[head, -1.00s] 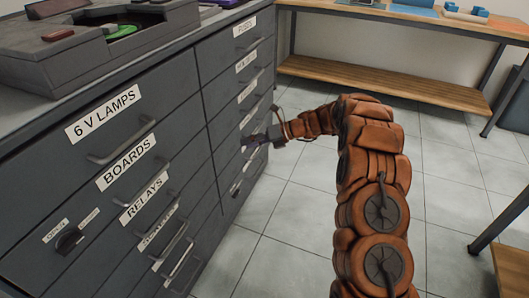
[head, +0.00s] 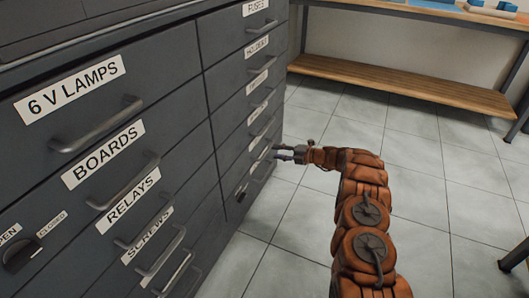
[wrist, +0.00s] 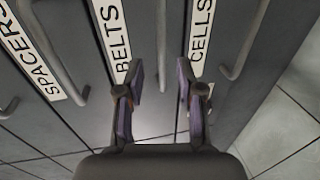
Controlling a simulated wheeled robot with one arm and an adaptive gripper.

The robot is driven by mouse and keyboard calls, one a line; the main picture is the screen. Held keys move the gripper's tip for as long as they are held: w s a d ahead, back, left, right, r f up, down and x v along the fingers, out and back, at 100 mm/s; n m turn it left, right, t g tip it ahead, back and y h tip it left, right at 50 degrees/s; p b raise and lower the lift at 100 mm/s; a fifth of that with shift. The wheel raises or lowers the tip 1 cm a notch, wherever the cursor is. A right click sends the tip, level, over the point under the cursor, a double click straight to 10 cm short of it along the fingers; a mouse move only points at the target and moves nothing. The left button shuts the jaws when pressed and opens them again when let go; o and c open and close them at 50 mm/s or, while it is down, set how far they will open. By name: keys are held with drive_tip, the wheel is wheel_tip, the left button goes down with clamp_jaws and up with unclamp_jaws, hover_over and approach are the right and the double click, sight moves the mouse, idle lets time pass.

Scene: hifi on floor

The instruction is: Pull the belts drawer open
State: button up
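The belts drawer front (wrist: 140,105) shows in the wrist view with its white BELTS label (wrist: 115,40). Its grey bar handle (wrist: 161,45) lies right of the label and looks closed along with the drawer. My gripper (wrist: 160,78) is open, with one purple-padded finger on each side of the handle's line. I cannot tell whether the fingers reach around the bar or stop short of it. In the head view my gripper (head: 276,152) is at the low handles of the right drawer column, pointing left at the cabinet. The drawer's label is too small to read there.
The SPACERS drawer label (wrist: 32,50) and the CELLS drawer label (wrist: 200,35) flank the belts drawer. A left column has the 6 V LAMPS drawer label (head: 70,88) and others below. Tiled floor (head: 300,215) is clear right of the cabinet. A workbench (head: 420,90) stands behind.

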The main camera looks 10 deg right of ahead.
sight(267, 150)
drive_tip(key=shift+w+d+b+x, duration=0.15)
drive_tip(key=shift+b+x, duration=0.4)
drive_tip(key=shift+x, duration=0.95)
drive_tip(key=shift+w+d+b+x, duration=0.15)
drive_tip(key=shift+b+x, duration=0.35)
drive_tip(key=shift+x, duration=0.95)
drive_tip(key=shift+a+f, duration=0.1)
drive_tip(key=shift+c, duration=0.3)
clamp_jaws()
